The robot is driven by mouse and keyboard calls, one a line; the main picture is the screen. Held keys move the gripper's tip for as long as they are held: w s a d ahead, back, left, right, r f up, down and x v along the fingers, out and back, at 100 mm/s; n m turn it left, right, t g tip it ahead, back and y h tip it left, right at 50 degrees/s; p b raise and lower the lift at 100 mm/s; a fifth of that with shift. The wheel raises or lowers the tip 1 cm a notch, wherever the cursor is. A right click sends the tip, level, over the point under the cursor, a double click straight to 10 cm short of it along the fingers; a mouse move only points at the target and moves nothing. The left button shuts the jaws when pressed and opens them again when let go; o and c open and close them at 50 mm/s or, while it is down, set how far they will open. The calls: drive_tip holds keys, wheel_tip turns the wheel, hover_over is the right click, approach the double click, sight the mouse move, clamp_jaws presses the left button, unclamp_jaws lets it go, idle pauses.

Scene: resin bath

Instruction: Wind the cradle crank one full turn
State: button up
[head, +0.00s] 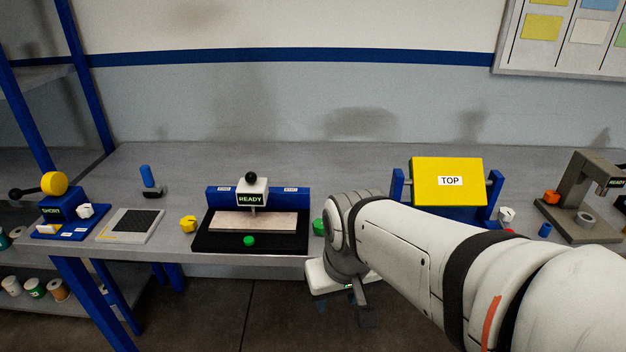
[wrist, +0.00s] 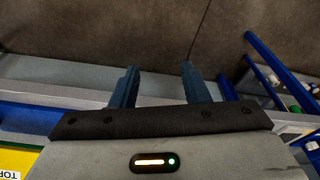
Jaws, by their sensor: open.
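The cradle holds a yellow block (head: 447,181) labelled TOP on a shaft between blue uprights (head: 397,187), at the right half of the bench. A white knob (head: 506,214) sits by its right upright; I cannot tell whether it is the crank. My arm hides the cradle's lower front. My gripper (head: 362,316) hangs at the bench's front edge, left of the cradle and apart from it. In the wrist view my gripper (wrist: 160,82) is open with nothing between its fingers, and the yellow block (wrist: 16,160) shows at the lower left corner.
A black press station (head: 205,241) marked READY stands left of my arm. Farther left are a flat grey plate (head: 130,226) and a blue device (head: 62,215) marked SHORT. A grey stand (head: 575,195) is at the far right. The bench behind the press (head: 300,165) is clear.

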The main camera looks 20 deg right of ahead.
drive_tip(key=w+d+r+n+p, duration=0.1)
drive_tip(key=w+d+n+p, duration=0.1)
drive_tip(key=w+d, duration=0.2)
drive_tip(key=w+d+r+n+g+p, duration=0.1)
drive_tip(key=w+d+r+n+p, duration=0.1)
drive_tip(key=w+d, duration=0.3)
drive_tip(key=w+d+r+n+g+p, duration=0.1)
drive_tip(key=w+d+p, duration=0.3)
drive_tip(key=w, duration=0.5)
drive_tip(key=shift+w+d+r+n, duration=0.15)
drive_tip(key=shift+d+n, duration=0.35)
drive_tip(key=shift+d, duration=0.15)
drive_tip(key=shift+d+f, duration=0.15)
drive_tip(key=shift+f, duration=0.1)
wheel_tip(320, 180, down, 8)
drive_tip(key=shift+r, duration=0.25)
drive_tip(key=shift+c, duration=0.5)
